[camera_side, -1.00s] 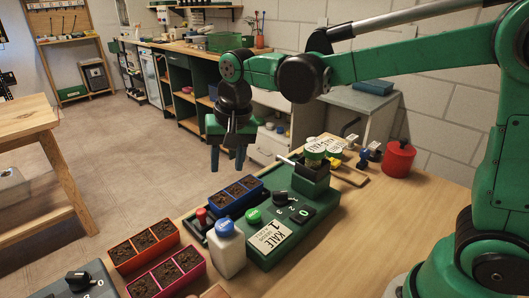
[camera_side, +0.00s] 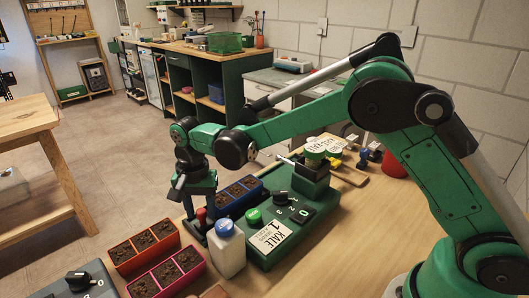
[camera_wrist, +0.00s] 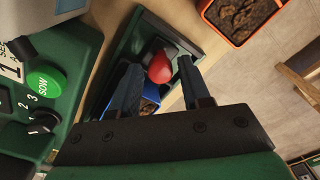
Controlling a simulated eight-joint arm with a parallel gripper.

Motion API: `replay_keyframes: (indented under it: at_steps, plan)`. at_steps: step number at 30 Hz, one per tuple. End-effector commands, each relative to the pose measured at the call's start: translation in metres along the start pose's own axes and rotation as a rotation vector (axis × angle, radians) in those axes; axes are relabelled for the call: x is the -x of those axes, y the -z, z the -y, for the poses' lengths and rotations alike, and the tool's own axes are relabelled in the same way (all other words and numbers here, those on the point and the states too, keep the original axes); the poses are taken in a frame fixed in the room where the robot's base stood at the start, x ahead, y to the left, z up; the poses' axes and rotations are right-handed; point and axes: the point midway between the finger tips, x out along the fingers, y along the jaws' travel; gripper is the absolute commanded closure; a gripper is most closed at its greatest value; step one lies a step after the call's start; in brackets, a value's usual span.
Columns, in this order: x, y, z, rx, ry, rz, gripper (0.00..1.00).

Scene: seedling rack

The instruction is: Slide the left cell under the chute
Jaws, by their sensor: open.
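The blue seedling tray (camera_side: 247,201) lies along the left side of the green seeder (camera_side: 262,262), with dark soil in its cells. It is partly hidden behind my arm. A red knob (camera_wrist: 162,66) stands at the tray's near end on a dark slide (camera_wrist: 128,36); it also shows in the side view (camera_side: 201,213). My gripper (camera_wrist: 158,64) is open and pointing down, one finger on each side of the knob. I cannot tell whether either finger touches it. The chute outlet is not clearly visible; the seeder's raised green block (camera_side: 310,183) stands at its far end.
A white bottle with a blue cap (camera_side: 227,252) stands close beside my gripper. An orange tray (camera_side: 145,250) and a pink tray (camera_side: 181,275) with soil lie to the near left. The seeder has a green SOW button (camera_wrist: 44,84) and a black dial (camera_wrist: 42,122). Open bench lies to the right.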

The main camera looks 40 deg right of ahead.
Motion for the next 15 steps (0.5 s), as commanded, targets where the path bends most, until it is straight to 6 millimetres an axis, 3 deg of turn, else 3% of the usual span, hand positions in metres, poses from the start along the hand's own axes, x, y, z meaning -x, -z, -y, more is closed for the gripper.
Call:
replay_keyframes:
  at_steps: [5, 10, 15]
  plan:
    - [-0.0002, 0.0, 0.0, 0.0, 0.0, 0.0, 0.58]
    - [0.0, 0.0, -0.0001, 0.0, 0.0, 0.0, 1.0]
    - [0.0001, 0.0, -0.0001, 0.0, 0.0, 0.0, 1.0]
